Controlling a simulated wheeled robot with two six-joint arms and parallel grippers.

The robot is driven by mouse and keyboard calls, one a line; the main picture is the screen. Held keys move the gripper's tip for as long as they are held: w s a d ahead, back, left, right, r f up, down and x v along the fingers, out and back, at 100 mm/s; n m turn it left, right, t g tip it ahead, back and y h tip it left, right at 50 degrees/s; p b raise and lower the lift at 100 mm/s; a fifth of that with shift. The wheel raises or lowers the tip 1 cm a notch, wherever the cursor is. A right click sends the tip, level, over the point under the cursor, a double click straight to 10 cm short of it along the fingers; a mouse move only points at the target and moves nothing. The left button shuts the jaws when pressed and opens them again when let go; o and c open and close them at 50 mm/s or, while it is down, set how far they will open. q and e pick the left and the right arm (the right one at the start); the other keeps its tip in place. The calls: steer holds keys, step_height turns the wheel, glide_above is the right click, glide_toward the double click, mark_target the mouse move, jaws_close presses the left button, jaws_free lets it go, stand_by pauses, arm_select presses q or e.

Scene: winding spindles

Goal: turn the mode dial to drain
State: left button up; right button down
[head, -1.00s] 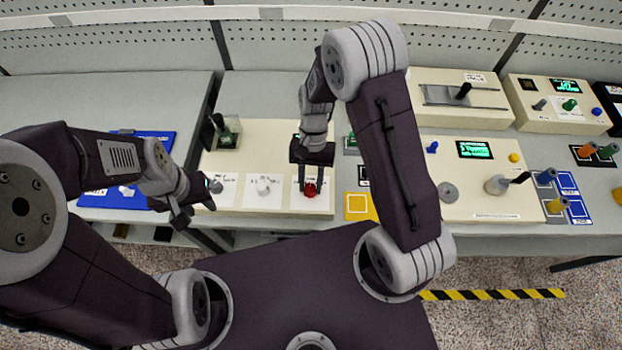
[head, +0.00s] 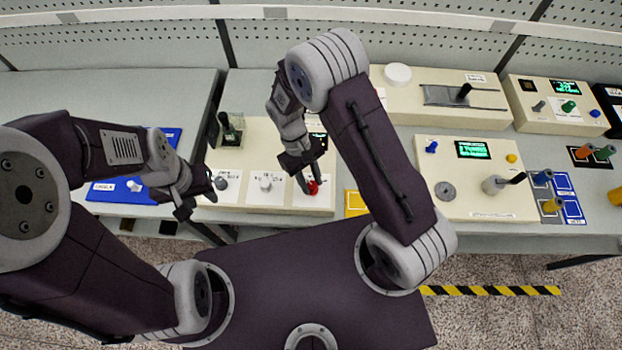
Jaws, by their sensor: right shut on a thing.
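A cream panel (head: 240,160) holds three knobs on white labels: a grey one (head: 221,183), a white one (head: 265,184) and a red one (head: 313,187). The label print is too small to read, so I cannot tell which is marked as the mode dial. My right gripper (head: 309,185) is shut on the red knob, coming from above at a slant and partly covering it. My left gripper (head: 198,203) is open and empty, just left of the grey knob. A small dark display (head: 317,140) on the panel is partly hidden by the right gripper.
A blue panel (head: 115,197) lies left of the cream panel. To the right is a panel with a green-lit screen (head: 473,150) and several knobs. A yellow square (head: 355,203) lies between them, partly behind my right arm. A white round piece (head: 397,75) stands behind.

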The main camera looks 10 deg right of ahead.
steer(key=shift+n, duration=0.5)
steer(key=c, duration=1)
jaws_free()
steer(key=shift+c, duration=0.2)
steer(key=b+v, duration=0.1)
steer(key=v, duration=0.8)
steer(key=shift+s+a, duration=0.15)
